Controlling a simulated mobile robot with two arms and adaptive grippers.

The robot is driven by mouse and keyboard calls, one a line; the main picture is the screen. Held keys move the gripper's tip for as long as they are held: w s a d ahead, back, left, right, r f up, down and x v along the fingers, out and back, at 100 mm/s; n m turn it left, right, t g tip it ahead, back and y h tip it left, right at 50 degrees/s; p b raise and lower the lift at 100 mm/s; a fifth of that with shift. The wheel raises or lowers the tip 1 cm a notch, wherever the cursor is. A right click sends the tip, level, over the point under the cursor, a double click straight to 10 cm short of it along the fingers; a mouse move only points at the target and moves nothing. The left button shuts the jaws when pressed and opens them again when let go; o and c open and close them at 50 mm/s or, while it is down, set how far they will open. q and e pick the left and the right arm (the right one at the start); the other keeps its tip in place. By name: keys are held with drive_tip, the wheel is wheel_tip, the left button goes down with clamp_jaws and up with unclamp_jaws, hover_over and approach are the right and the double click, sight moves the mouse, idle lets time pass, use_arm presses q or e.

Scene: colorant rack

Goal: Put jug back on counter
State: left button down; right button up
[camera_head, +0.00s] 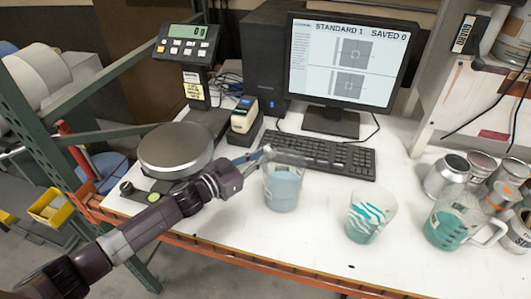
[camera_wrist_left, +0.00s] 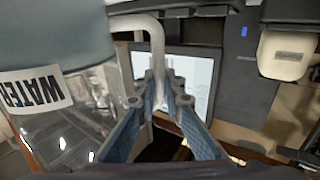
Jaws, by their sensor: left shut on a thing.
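The jug (camera_head: 283,187) is clear with pale blue-grey liquid, and it looks upright over the middle of the white counter (camera_head: 235,215). I cannot tell whether its base touches the counter. My left gripper (camera_head: 264,153) reaches in from the left at the jug's upper side and is shut on its handle. In the left wrist view the gripper (camera_wrist_left: 160,88) has its blue fingers around the pale handle (camera_wrist_left: 153,40). The jug's body (camera_wrist_left: 60,100) with a "WATER" label fills the left there. My right gripper is in neither view.
A teal-streaked cup (camera_head: 370,217) stands to the right, then a second jug (camera_head: 455,222) with teal residue and several metal cans (camera_head: 450,178). The keyboard (camera_head: 318,156) and monitor (camera_head: 348,62) are behind. A round scale (camera_head: 176,150) is at left. The front counter is clear.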

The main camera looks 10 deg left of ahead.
use_arm(q)
drive_tip(key=shift+r, duration=0.15)
drive_tip(key=c, duration=2.4)
unclamp_jaws()
drive_tip(key=shift+f, duration=0.25)
drive_tip(key=o, duration=0.4)
drive_tip(key=shift+c, duration=0.2)
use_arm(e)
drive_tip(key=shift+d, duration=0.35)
use_arm(q)
drive_tip(key=shift+r, duration=0.1)
drive_tip(key=shift+s, duration=0.15)
drive_tip(key=b+v, duration=0.2)
drive_tip(key=v, duration=0.9)
drive_tip(key=shift+s+a+b, duration=0.3)
drive_tip(key=shift+b, duration=0.1)
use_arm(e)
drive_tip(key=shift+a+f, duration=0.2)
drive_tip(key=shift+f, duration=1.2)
